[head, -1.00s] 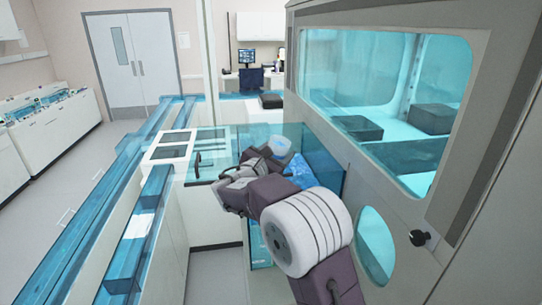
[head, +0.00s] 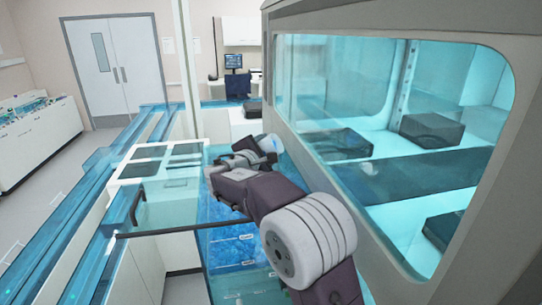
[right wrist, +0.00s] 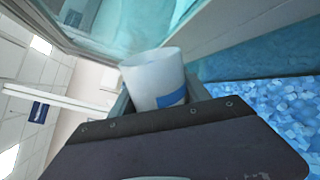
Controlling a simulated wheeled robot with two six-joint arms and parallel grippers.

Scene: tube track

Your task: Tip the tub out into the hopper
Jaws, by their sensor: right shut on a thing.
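My right gripper (right wrist: 158,98) is shut on a white tub (right wrist: 152,75) with a blue label. In the head view the tub (head: 268,143) is at the far end of my right arm, partly hidden by the gripper. The wrist view is rolled, and the tub looks tipped well over. Its inside is not visible. The clear-walled hopper (head: 222,281) holds many small blue pieces, which also show at the right in the wrist view. The tub is near the hopper's far side. My left gripper is not in view.
A large cabinet with a window (head: 345,85) stands close along the right, with dark blocks (head: 432,130) inside. A thin dark bar (head: 180,229) crosses in front at the left. A white-framed panel (head: 160,161) and blue tube tracks (head: 65,245) lie left.

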